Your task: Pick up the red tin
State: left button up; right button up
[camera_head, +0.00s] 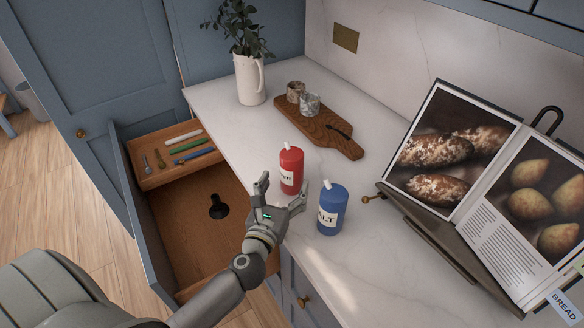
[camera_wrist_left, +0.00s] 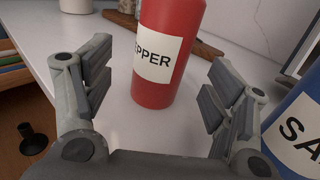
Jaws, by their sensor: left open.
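The red tin (camera_head: 291,168) stands upright on the white counter, with a white label reading "PPER" and a small white spout on top. In the left wrist view the red tin (camera_wrist_left: 168,50) stands ahead, between and beyond the two fingers. My left gripper (camera_head: 283,193) is open, in front of the tin on its near side. In the left wrist view the fingers of my left gripper (camera_wrist_left: 155,95) are spread wide with nothing between the pads. My right gripper is not in view.
A blue salt tin (camera_head: 332,208) stands just right of my left gripper; it also shows in the left wrist view (camera_wrist_left: 300,125). An open drawer (camera_head: 190,220) lies left. A wooden board (camera_head: 330,130) with two jars is behind. An open cookbook (camera_head: 470,180) stands at right.

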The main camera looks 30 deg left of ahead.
aim_at(288, 181)
pick_arm(q)
jog(key=shift+w, duration=0.3)
jog(key=w, duration=0.2)
jog(key=w+p, duration=0.1)
jog(key=w, duration=0.1)
jog(key=shift+w+a, duration=0.1)
jog(key=shift+a, duration=0.2)
jog(key=shift+w+a+f, duration=0.1)
jog(key=shift+w+f, duration=0.05)
jog(key=shift+w, duration=0.3)
jog(key=shift+s, duration=0.1)
jog(key=c, duration=1.2)
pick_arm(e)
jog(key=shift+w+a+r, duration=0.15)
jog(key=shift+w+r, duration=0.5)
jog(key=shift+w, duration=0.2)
pick_arm(q)
jog(key=shift+c, duration=0.2)
